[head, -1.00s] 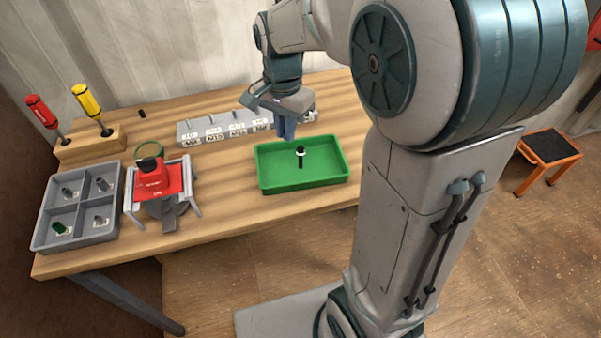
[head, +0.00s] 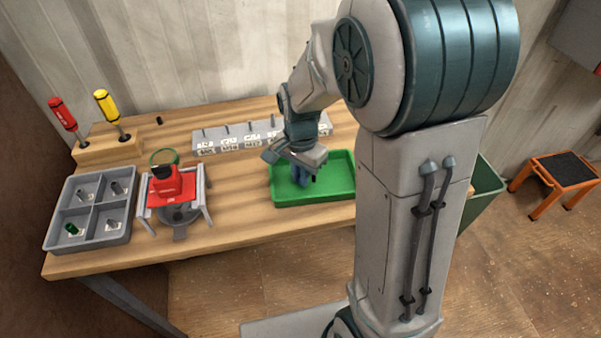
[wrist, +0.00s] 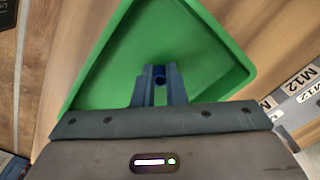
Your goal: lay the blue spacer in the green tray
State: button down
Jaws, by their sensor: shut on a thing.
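The green tray (head: 340,170) lies on the workbench, and its floor and walls also fill much of the wrist view (wrist: 200,35). My gripper (head: 299,180) points down over the inside of the tray. In the wrist view, its blue fingers (wrist: 159,84) are closed on the small round blue spacer (wrist: 159,70), whose end shows between the fingertips. The gripper hides the spacer in the head view. I cannot tell whether the spacer touches the tray floor.
A grey row of labelled bins (head: 208,143) stands behind the tray. To the left are a red device in a grey stand (head: 166,188), a grey four-part box (head: 62,205) and a wooden block with two screwdrivers (head: 95,150). Bare bench lies between stand and tray.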

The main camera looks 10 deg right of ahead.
jog(key=shift+f, duration=0.2)
jog(key=c, duration=1.5)
grip_release()
jog(key=shift+r, duration=0.1)
notch_tip(320, 180, up, 12)
jog(key=shift+s+d+f+n+t, duration=0.2)
jog(key=shift+s+d+n+t, duration=0.35)
jog(key=shift+s+n, duration=1.45)
jog(key=shift+s+d+f+n+t, duration=0.2)
jog(key=shift+s+d+n+t, duration=0.3)
jog(key=shift+s+n, duration=1.55)
jog(key=shift+s+d+f+n+t, duration=0.2)
jog(key=shift+s+d+n+t, duration=0.55)
jog(key=shift+s, duration=2.25)
jog(key=shift+a+g, duration=0.25)
jog(key=shift+g, duration=0.05)
